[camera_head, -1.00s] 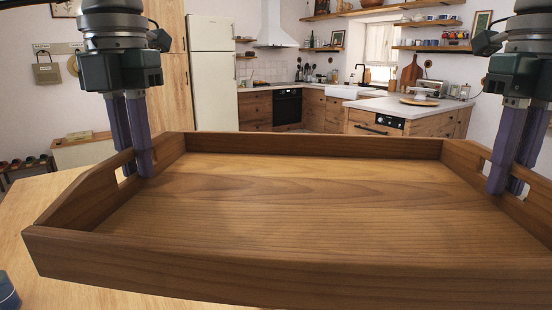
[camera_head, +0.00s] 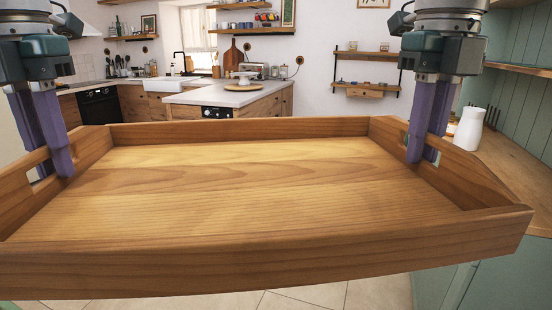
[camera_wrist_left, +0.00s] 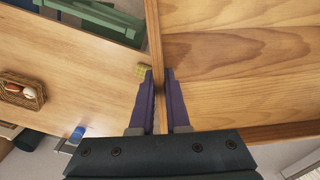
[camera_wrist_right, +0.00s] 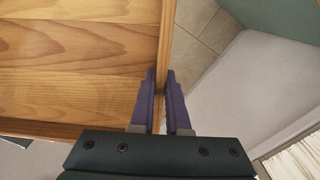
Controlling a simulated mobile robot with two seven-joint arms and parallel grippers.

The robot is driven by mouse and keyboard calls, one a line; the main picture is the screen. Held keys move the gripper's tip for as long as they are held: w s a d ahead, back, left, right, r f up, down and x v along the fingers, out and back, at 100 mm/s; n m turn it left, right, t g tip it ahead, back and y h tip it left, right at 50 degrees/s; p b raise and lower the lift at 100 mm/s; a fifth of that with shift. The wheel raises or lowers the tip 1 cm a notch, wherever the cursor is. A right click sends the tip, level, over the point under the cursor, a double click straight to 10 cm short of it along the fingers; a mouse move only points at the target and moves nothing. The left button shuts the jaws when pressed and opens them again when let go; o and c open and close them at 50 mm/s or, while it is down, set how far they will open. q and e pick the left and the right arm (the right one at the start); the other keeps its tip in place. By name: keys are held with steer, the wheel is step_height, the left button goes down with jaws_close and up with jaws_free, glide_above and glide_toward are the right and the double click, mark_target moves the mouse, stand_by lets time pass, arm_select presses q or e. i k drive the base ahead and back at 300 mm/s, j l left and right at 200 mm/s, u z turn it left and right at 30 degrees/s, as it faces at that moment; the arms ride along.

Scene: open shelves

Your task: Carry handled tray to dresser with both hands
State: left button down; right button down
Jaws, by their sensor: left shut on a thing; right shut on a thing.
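The wooden handled tray (camera_head: 250,185) fills the lower part of the head view, empty and roughly level. My left gripper (camera_head: 48,160) is shut on its left side wall at the handle slot. My right gripper (camera_head: 424,155) is shut on its right side wall at the handle slot. In the left wrist view the fingers (camera_wrist_left: 159,76) straddle the tray's wall (camera_wrist_left: 154,30), and the right wrist view shows the same (camera_wrist_right: 160,76). Green furniture with a wooden top (camera_head: 515,172), which looks like the dresser, stands at the right; the tray hides part of it.
A white jug (camera_head: 469,128) stands on that wooden top, close to the tray's right side. A wooden table (camera_wrist_left: 75,65) with a basket (camera_wrist_left: 22,92) is below left. Tiled floor (camera_head: 335,293) shows below. The kitchen counter (camera_head: 232,95) is farther back.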

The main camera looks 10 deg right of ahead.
mark_target(508, 183)
steer(key=i+z, duration=0.3)
steer(key=i, duration=0.25)
steer(key=i+z, duration=0.25)
steer(key=i, duration=0.35)
steer(key=i+z, duration=0.15)
steer(key=i, duration=0.95)
steer(key=i+j+z, duration=0.15)
steer(key=i, duration=0.95)
steer(key=i+z, duration=0.35)
steer(key=i+j+z, duration=0.2)
steer(key=z, duration=0.15)
steer(key=i+l+z, duration=0.1)
steer(key=z, duration=2.2)
steer(key=i, duration=0.45)
